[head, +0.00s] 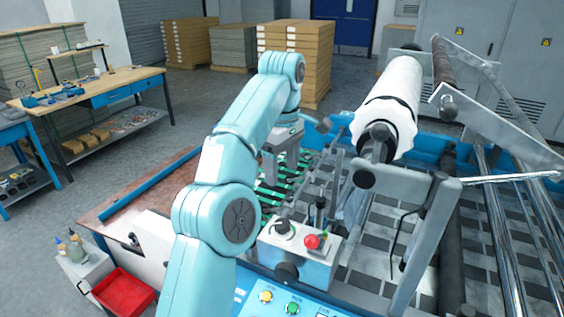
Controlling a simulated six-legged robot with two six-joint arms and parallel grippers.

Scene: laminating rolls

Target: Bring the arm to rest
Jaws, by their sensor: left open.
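My left arm (236,160) rises from the bottom of the head view and bends over at its top near the middle. My right gripper is not in view.
A white film roll (392,95) sits on a shaft right of my arm. A control box with a red button (312,241) stands close on the right. A red tray (124,291) is at lower left. A workbench (92,88) and stacked boards (298,50) stand behind, with open floor between.

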